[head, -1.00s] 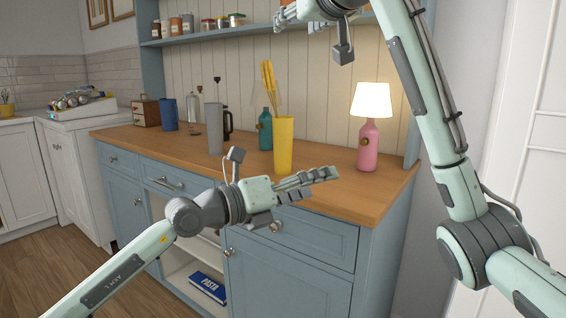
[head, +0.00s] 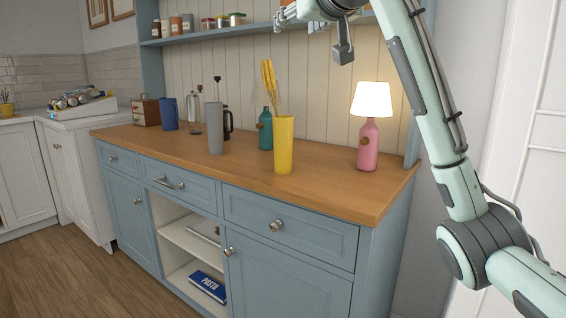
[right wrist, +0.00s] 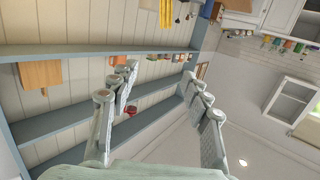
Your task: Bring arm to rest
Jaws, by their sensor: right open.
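My right arm (head: 440,120) comes in from the right edge in the head view and rises to the top. Its right gripper (head: 284,14) is raised in front of the wall shelf, partly cut off by the top edge. In the right wrist view the right gripper (right wrist: 160,85) has its two fingers spread apart with nothing between them. My left gripper and left arm do not show in either view now.
A blue cabinet with a wooden top (head: 330,180) holds a yellow vase (head: 284,150), a grey vase (head: 215,128), a teal bottle (head: 265,130) and a pink lamp (head: 369,145). Jars stand on the wall shelf (head: 215,35) near the right gripper. The counter's front strip is clear.

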